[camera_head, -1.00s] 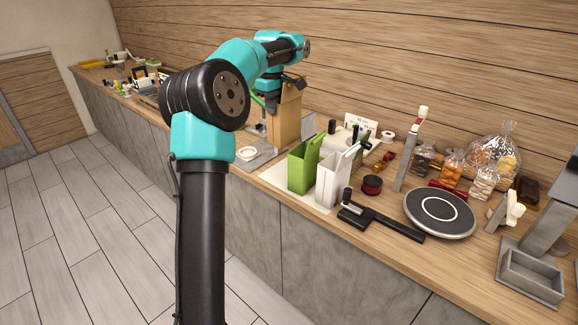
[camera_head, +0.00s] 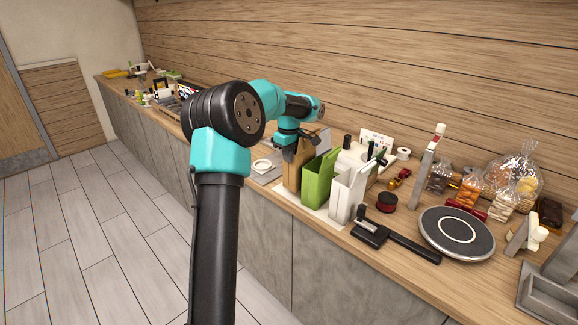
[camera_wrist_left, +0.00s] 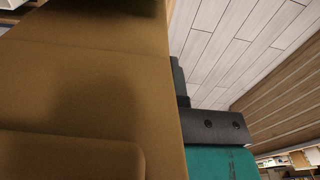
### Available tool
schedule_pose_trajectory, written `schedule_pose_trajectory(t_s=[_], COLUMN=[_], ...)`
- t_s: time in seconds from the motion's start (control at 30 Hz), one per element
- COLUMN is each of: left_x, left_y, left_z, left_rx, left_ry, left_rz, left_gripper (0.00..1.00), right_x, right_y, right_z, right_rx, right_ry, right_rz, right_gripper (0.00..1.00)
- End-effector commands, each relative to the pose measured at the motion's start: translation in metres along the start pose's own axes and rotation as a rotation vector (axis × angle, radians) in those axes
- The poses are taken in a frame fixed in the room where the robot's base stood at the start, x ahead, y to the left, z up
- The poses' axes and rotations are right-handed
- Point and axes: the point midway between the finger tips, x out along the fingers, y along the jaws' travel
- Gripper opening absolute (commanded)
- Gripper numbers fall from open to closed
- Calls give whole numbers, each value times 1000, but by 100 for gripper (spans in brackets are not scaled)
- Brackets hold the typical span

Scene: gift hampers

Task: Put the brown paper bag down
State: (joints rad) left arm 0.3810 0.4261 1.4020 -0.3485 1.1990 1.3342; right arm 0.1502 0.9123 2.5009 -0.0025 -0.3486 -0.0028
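The brown paper bag (camera_head: 293,174) stands upright just left of the green bag (camera_head: 318,182) in the head view, at the left end of the white mat (camera_head: 284,192). The white bag (camera_head: 344,194) is right of the green one. My left gripper (camera_head: 295,150) is at the top of the brown bag and appears shut on it; its fingertips are mostly hidden. In the left wrist view the brown bag (camera_wrist_left: 90,90) fills the left side, with a dark gripper part against its edge. I cannot tell if the bag's base touches the mat. My right gripper is not in view.
A black tool (camera_head: 395,238) and a round dark turntable (camera_head: 456,231) lie right of the bags. A red-and-black spool (camera_head: 386,202) and clear bags of treats (camera_head: 468,190) are behind. A white ring (camera_head: 262,166) lies left of the bags.

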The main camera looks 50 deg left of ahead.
Motion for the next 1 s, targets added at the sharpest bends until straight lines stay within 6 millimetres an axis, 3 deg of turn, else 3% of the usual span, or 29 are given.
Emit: schedule_pose_trajectory(t_s=[0.4,0.8,1.0], left_x=[37,41,41], left_y=[0,0,0], left_z=[0,0,0], left_rx=[1,0,0], left_ry=[0,0,0], left_rz=[0,0,0], left_gripper=[0,0,20], right_x=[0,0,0], right_y=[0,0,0], right_z=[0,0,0], right_rx=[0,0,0], right_ry=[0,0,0], right_rz=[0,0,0], right_gripper=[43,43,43])
